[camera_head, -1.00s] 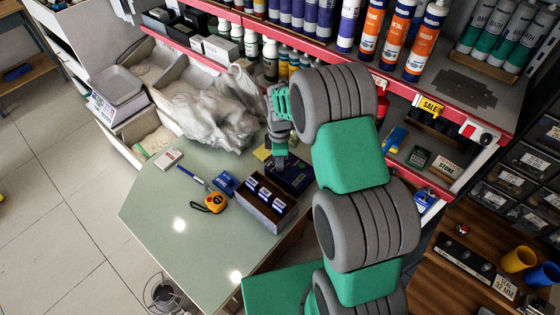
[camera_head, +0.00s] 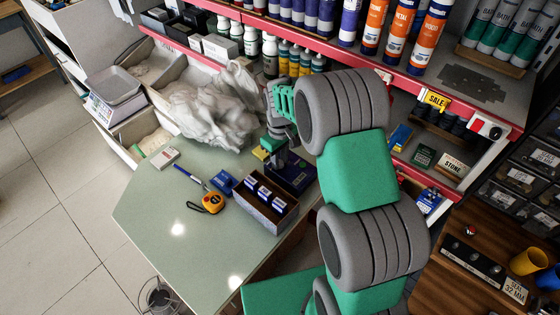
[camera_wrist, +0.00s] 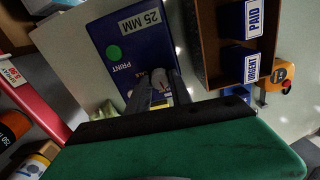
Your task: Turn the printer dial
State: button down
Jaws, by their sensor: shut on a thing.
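The printer is a dark blue box (camera_wrist: 127,45) with a "25 MM" label, the word "PRINT" and a green round button (camera_wrist: 113,52). In the head view the printer (camera_head: 296,177) sits on the counter by the shelf, partly hidden by my arm. A small grey-white round dial (camera_wrist: 158,76) shows on it between my fingertips in the wrist view. My gripper (camera_wrist: 157,88) points down at the printer and is shut on the dial. In the head view my gripper (camera_head: 277,156) is over the printer's left end, and the dial is hidden there.
A brown box of blue stamps (camera_head: 271,201) stands close in front of the printer. A crumpled plastic bag (camera_head: 214,108) is behind left. The counter's front left is clear.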

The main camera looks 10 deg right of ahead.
jog(key=m+b, duration=0.1)
jog(key=m, duration=0.2)
jog(key=shift+m, duration=0.4)
jog(key=m, duration=0.3)
jog(key=shift+b, duration=0.4)
jog(key=m+b, duration=0.1)
jog(key=m, duration=0.6)
jog(key=c, duration=1.1)
grip_release()
jog(key=shift+c, duration=0.2)
jog(key=shift+r, duration=0.1)
